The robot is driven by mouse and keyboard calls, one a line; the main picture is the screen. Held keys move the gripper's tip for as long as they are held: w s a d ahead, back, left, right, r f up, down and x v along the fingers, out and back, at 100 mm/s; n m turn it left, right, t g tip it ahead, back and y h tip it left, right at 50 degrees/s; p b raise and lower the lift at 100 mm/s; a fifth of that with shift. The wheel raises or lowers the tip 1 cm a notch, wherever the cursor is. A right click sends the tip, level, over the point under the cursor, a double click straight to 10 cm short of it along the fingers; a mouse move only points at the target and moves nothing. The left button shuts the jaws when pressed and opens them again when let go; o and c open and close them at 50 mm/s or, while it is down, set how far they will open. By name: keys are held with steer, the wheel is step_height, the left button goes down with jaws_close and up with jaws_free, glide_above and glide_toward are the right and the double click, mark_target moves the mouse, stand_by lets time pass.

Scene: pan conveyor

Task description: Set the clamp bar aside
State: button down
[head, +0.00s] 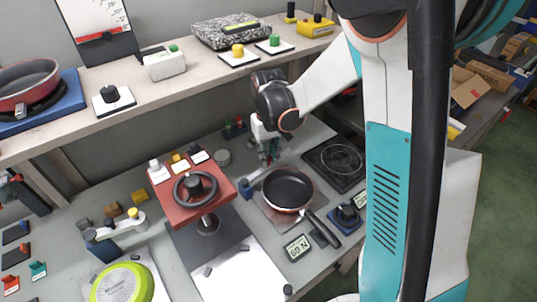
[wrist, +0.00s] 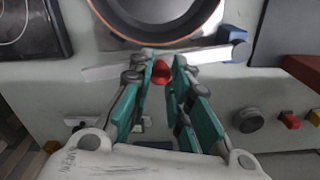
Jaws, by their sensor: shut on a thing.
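The clamp bar (wrist: 210,56) is a pale, narrow bar with a red knob (wrist: 160,72), lying crosswise beside the pan in the wrist view. My gripper (wrist: 162,76) has its teal fingers closed around the red knob. In the head view my gripper (head: 268,158) points down behind the pan, and a short part of the bar (head: 259,179) shows near a blue block (head: 246,189). The dark frying pan (head: 288,188) sits on a brown square plate, handle toward the lower right; its rim also shows in the wrist view (wrist: 165,40). Whether the bar touches its support cannot be told.
A red pedestal with a handwheel (head: 195,187) stands left of the pan. A black hob (head: 336,160) is to the right. A timer (head: 298,247) and a dark knob unit (head: 346,216) stand in front. The white sheet (head: 240,272) is mostly clear. A shelf (head: 150,98) runs behind.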

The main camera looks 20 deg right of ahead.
steer(key=c, duration=1.4)
jaws_free()
steer(key=shift+c, duration=0.2)
step_height(320, 180, up, 12)
steer(key=shift+c, duration=0.4)
